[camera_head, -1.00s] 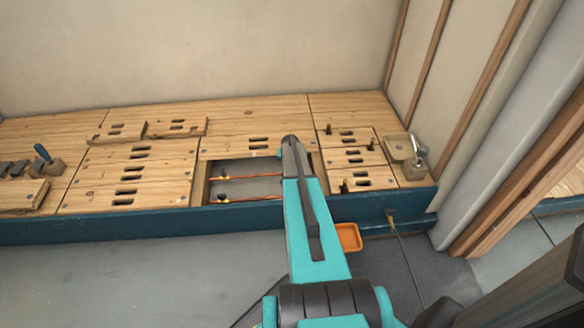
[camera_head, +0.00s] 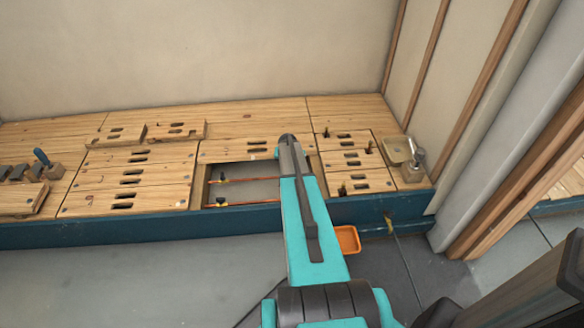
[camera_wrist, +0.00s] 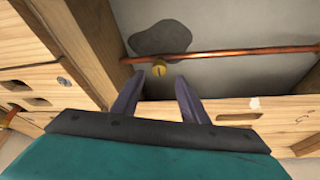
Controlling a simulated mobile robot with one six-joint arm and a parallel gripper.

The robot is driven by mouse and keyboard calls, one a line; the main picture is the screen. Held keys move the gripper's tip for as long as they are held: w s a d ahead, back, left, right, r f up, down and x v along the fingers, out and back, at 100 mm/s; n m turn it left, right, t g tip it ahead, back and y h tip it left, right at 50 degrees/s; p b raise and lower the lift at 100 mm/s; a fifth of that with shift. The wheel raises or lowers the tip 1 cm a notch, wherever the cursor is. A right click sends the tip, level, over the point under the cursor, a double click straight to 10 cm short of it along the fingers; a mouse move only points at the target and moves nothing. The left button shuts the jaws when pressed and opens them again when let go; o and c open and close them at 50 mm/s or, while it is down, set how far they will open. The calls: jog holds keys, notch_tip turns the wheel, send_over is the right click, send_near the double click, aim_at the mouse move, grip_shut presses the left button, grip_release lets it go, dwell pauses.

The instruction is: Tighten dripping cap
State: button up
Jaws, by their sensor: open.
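In the wrist view a yellow brass cap (camera_wrist: 159,69) sits on a copper pipe (camera_wrist: 230,51) that crosses the opening. A dark wet patch (camera_wrist: 165,37) lies on the grey surface behind the pipe. My gripper (camera_wrist: 156,88) is open and empty, its two dark fingers pointing toward the cap, which shows just beyond and between the tips. I see no contact with it. In the head view two copper pipes (camera_head: 250,180) run across the open bay, with small fittings at their left; my arm covers the bay's right part and hides the gripper's fingers.
Slotted wooden panels (camera_head: 140,172) surround the bay. A wooden beam (camera_wrist: 84,45) stands close left of my fingers in the wrist view. An orange tray (camera_head: 347,239) is on the floor below the blue front edge (camera_head: 120,227). A metal tap-like fixture (camera_head: 416,158) stands at the right.

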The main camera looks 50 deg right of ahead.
jog(key=p+v, duration=0.1)
jog(key=v, duration=0.8)
jog(key=shift+a+p, duration=0.15)
jog(key=shift+p, duration=0.2)
jog(key=shift+r, duration=0.15)
